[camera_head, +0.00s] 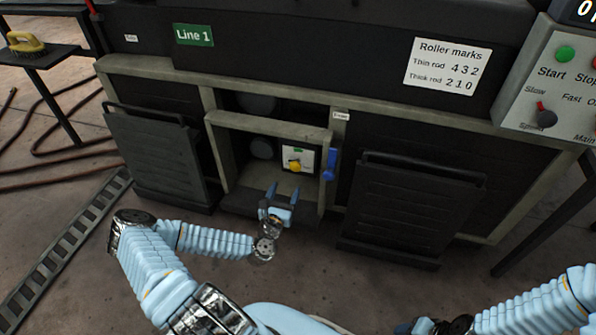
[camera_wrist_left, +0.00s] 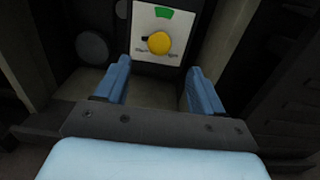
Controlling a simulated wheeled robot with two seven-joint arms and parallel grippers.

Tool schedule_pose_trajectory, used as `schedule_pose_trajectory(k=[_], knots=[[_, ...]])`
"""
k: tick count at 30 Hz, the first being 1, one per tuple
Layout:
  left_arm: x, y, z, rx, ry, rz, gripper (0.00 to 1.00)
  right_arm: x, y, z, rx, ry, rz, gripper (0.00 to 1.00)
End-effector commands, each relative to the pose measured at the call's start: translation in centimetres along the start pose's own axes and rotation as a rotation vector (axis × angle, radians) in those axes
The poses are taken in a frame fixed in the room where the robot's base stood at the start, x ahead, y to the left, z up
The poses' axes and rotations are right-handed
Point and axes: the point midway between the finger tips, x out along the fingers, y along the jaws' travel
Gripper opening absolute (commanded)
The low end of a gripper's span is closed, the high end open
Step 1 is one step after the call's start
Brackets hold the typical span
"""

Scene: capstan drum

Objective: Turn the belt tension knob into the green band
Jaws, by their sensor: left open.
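The belt tension knob (camera_head: 295,165) is yellow and sits on a small white plate (camera_head: 303,154) inside an open bay of the machine. In the left wrist view the knob (camera_wrist_left: 159,43) is round, with a short dark pointer at its left side. The green band (camera_wrist_left: 164,13) is on the plate above the knob, and the pointer is not on it. My left gripper (camera_head: 284,191) is open and empty in front of and below the knob, its blue fingers (camera_wrist_left: 158,85) pointing toward the plate and apart from it.
A blue handle (camera_head: 330,164) stands on the bay's right edge. The bay's frame (camera_head: 220,155) borders the left side. Dark vented panels lean at left (camera_head: 155,155) and right (camera_head: 410,205). A control box (camera_head: 550,85) is at upper right.

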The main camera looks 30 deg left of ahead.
Motion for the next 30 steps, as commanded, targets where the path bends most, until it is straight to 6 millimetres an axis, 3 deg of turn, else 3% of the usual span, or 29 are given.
schedule_pose_trajectory(k=[6,12,25,30], knots=[[5.2,-0.1,0.0,0.003,-0.002,-0.002,0.69,0.1,0.0,0.0,0.000,0.000,0.000,0.51],[8.3,-0.1,0.0,0.003,0.000,-0.001,0.69,0.2,0.1,0.0,0.000,0.000,0.000,0.51],[9.4,-0.1,0.0,0.002,0.001,-0.002,0.69,0.2,0.1,0.0,0.000,-0.001,0.000,0.51],[9.4,-0.1,0.0,0.002,0.001,-0.002,0.42,0.2,0.1,0.0,0.000,-0.001,0.000,0.51]])
